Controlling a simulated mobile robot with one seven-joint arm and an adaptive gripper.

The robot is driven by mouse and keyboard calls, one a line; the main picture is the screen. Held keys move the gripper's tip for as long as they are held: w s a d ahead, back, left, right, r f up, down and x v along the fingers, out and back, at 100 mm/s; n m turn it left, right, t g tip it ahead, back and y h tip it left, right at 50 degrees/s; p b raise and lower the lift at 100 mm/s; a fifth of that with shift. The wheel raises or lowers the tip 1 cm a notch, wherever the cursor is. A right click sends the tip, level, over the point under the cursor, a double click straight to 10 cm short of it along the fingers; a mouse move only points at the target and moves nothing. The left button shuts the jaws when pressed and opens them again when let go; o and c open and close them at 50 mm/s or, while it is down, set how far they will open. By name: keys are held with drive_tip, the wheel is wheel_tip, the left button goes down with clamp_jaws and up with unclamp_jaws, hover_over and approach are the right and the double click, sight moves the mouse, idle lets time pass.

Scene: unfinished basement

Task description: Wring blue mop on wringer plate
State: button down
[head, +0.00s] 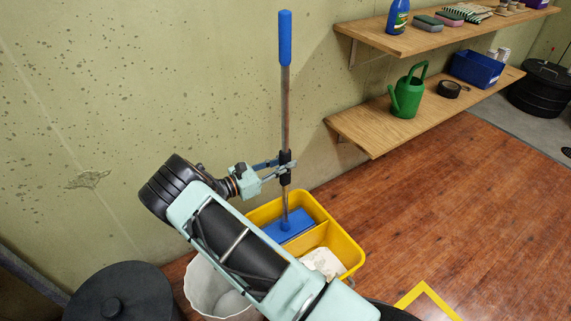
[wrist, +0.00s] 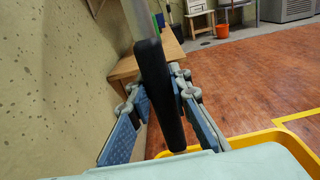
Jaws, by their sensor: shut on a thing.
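The mop stands nearly upright, with a blue top grip (head: 285,40), a brownish metal pole (head: 286,110) and a black sleeve (head: 286,176). My gripper (head: 286,163) is shut on the black sleeve, which also shows between the fingers in the wrist view (wrist: 162,95). The pole's foot meets a flat blue piece (head: 290,230) inside the far compartment of the yellow bucket (head: 343,243). I cannot tell how much of this blue is mop head and how much is wringer plate. My arm hides the bucket's near left side.
Whitish contents (head: 322,262) lie in the bucket's nearer compartment. A white bin (head: 205,285) and a dark lidded bin (head: 120,295) stand at the lower left. The wall is close behind the mop.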

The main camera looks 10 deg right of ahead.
sight(285, 129)
drive_tip(key=shift+w+r+p, duration=0.1)
drive_tip(key=shift+r+p, duration=3.85)
drive_tip(key=shift+r, duration=2.5)
